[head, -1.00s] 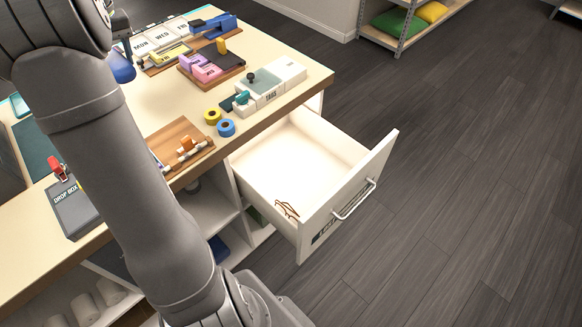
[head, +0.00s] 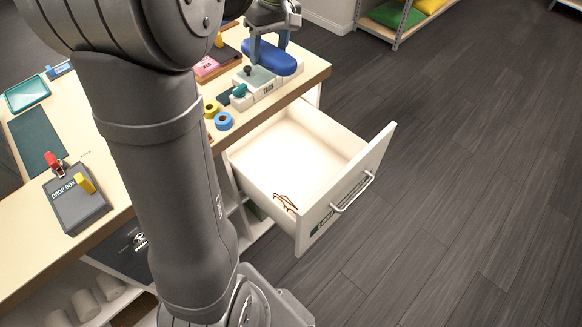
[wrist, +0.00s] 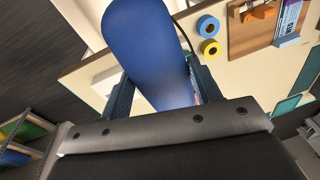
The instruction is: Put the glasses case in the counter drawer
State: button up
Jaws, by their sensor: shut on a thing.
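The glasses case (head: 270,57) is a blue, rounded, elongated case. My gripper (head: 270,44) is shut on it and holds it above the counter's far right part, over the white tags box. In the wrist view the case (wrist: 150,50) fills the space between the two fingers (wrist: 160,85). The counter drawer (head: 262,162) is pulled open at the counter's right side, white inside. A pair of brown-framed glasses (head: 285,203) lies in its near corner. The case is beyond the drawer in the head view, not over it.
The tags box (head: 262,82) stands near the counter edge beside yellow tape (head: 210,109) and blue tape (head: 223,121). A grey drop box (head: 79,204) sits on the left. The drawer front (head: 348,188) stands up as a wall with a handle. Floor to the right is clear.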

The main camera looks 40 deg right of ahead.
send_over(299, 184)
jog(key=shift+s+d, duration=0.3)
jog(key=shift+s, duration=0.15)
notch_tip(299, 184, down, 36)
jog(key=shift+w+f, duration=0.1)
jog(key=shift+f, duration=5.4)
jog(key=shift+f, duration=0.1)
jog(key=o, duration=1.1)
jog(key=r, duration=0.4)
jog(key=s+d+r, duration=0.1)
jog(key=r, duration=0.7)
jog(key=shift+s+d, duration=0.15)
jog(key=shift+d, duration=0.05)
